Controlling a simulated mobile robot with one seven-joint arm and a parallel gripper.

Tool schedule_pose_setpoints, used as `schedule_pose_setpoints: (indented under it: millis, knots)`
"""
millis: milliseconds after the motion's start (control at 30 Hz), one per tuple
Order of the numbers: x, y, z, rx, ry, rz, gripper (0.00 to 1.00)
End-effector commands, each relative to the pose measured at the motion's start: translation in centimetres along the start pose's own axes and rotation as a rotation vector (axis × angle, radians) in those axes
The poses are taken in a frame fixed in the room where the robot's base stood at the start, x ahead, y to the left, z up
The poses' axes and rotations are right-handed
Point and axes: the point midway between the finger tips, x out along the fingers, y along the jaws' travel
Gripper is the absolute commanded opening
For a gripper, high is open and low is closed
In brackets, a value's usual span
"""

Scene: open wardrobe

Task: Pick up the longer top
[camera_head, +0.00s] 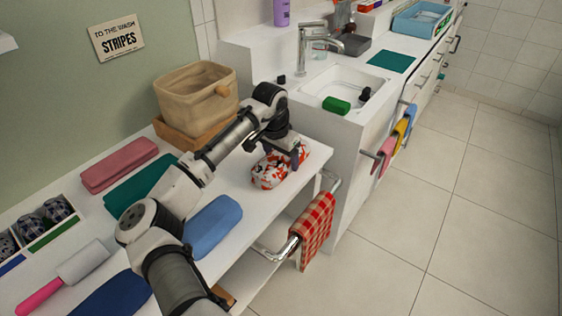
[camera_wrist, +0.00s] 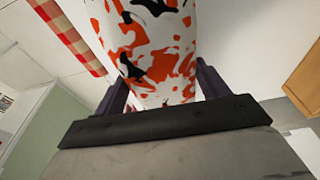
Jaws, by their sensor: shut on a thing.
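A rolled or folded cloth top (camera_head: 270,172) with a white, orange and black pattern is at the right end of the white counter, near the sink unit. My gripper (camera_head: 297,156) is over it and shut on it. In the wrist view, the patterned top (camera_wrist: 150,45) fills the space between the two dark fingers of my gripper (camera_wrist: 162,85). The gripper and wrist cover part of the top in the head view. I cannot tell whether it touches the counter.
Folded red (camera_head: 118,165), teal (camera_head: 143,187), blue (camera_head: 213,227) and navy (camera_head: 115,296) cloths lie on the counter. A beige basket (camera_head: 190,92) stands at the back. A checkered towel (camera_head: 314,228) hangs on a front rail. The floor at right is clear.

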Motion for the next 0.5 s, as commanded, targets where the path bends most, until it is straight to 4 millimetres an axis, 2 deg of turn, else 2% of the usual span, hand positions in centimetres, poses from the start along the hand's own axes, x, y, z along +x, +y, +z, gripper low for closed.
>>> schedule_pose_setpoints:
  millis: [67, 100, 200, 500]
  knots:
    - [0.0, 0.0, 0.0, 0.000, 0.000, 0.000, 0.61]
    - [0.0, 0.0, 0.0, 0.000, 0.000, 0.000, 0.72]
    - [0.0, 0.0, 0.0, 0.000, 0.000, 0.000, 0.61]
    - [-1.2, 0.0, -0.3, 0.000, 0.001, 0.000, 0.61]
